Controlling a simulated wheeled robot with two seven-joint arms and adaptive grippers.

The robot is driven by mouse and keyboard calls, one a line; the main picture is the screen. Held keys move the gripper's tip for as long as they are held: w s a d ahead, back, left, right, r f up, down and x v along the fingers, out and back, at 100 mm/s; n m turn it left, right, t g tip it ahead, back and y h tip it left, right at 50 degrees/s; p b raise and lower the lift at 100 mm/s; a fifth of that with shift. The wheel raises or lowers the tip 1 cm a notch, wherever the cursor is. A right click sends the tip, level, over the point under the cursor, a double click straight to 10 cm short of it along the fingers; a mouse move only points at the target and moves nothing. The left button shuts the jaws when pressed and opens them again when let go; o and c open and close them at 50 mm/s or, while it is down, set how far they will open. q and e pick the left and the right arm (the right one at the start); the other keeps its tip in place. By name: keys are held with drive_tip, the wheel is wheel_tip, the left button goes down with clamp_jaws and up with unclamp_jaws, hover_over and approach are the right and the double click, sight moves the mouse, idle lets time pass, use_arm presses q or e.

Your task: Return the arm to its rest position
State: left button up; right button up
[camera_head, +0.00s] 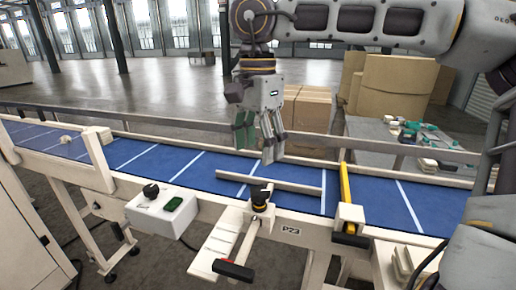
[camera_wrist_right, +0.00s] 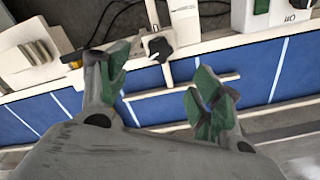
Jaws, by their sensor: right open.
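My right arm comes in from the upper right in the head view, and its gripper (camera_head: 257,147) hangs pointing down above the blue conveyor belt (camera_head: 185,168). The right gripper is open. In the wrist view its green-padded fingers (camera_wrist_right: 158,85) stand well apart with nothing held between them. Below them is the blue belt (camera_wrist_right: 262,78) with a pale T-shaped bar (camera_wrist_right: 180,88) lying on it. In the head view the pale bar (camera_head: 290,187) lies just below the fingertips. I cannot tell the exact height of the gap. My left gripper is not in view.
A white control box (camera_head: 163,211) and a black-handled lever (camera_head: 236,268) project from the conveyor's front. A yellow bar (camera_head: 346,185) crosses the belt. Cardboard boxes (camera_head: 308,108) and a grey tool table (camera_head: 375,130) stand behind. Open floor (camera_head: 150,95) lies back left.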

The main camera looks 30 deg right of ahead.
sight(258, 192)
drive_tip(key=shift+f, duration=0.1)
drive_tip(key=shift+f, duration=5.35)
